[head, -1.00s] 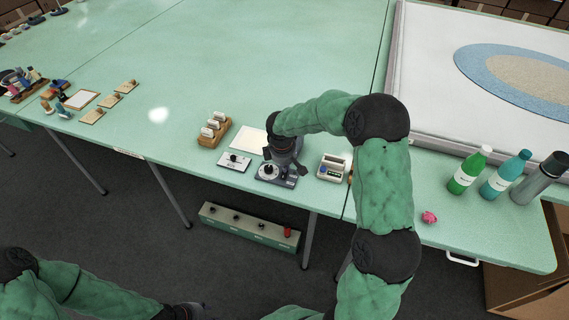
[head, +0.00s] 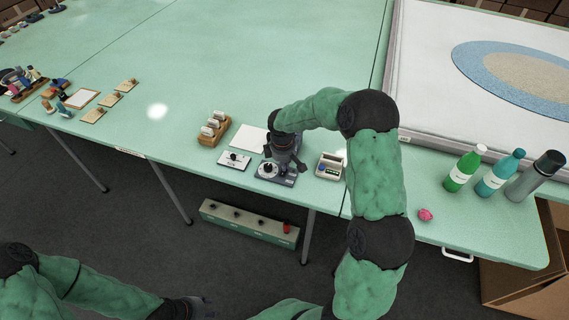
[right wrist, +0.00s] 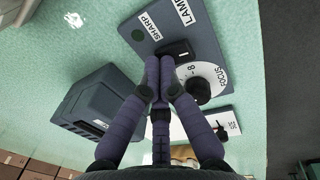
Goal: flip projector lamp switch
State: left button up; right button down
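A dark grey panel (head: 286,181) lies on the green table; the right wrist view shows it close up (right wrist: 150,42), with LAMP and SHARP labels. The black lamp switch (right wrist: 176,49) is on it, beside a white FOCUS dial (right wrist: 203,82) with a black knob. My right gripper (head: 281,160) is over the panel. In the right wrist view its fingers (right wrist: 158,66) are shut together, with tips right at the switch; contact is unclear. Its tips hide part of the switch. My left gripper (head: 198,308) is low at the bottom edge, away from the table; its fingers are not clear.
A small white panel (head: 234,160) and a wooden holder (head: 214,131) are left of the lamp panel. A beige device (head: 330,165) is on its right. Bottles (head: 463,168) and a pink lump (head: 425,215) are farther right. A grey box (right wrist: 85,103) shows in the wrist view.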

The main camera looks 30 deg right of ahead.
aim_at(282, 174)
jog(key=shift+s+a, duration=0.1)
jog(key=shift+s, duration=0.05)
jog(key=shift+s+a+r, duration=0.15)
jog(key=shift+s+a, duration=0.25)
jog(key=shift+a, duration=0.1)
jog(key=shift+r+p, duration=0.4)
jog(key=shift+r, duration=0.1)
jog(key=r+p, duration=0.2)
jog(key=r, duration=0.1)
jog(key=shift+s+a+r+p, duration=0.15)
jog(key=shift+a+r+p, duration=0.2)
jog(key=shift+r+p, duration=0.05)
notch_tip(282, 174, up, 9)
jog(key=s+a+p, duration=0.1)
jog(key=shift+s+a+p, duration=0.2)
jog(key=shift+p, duration=0.2)
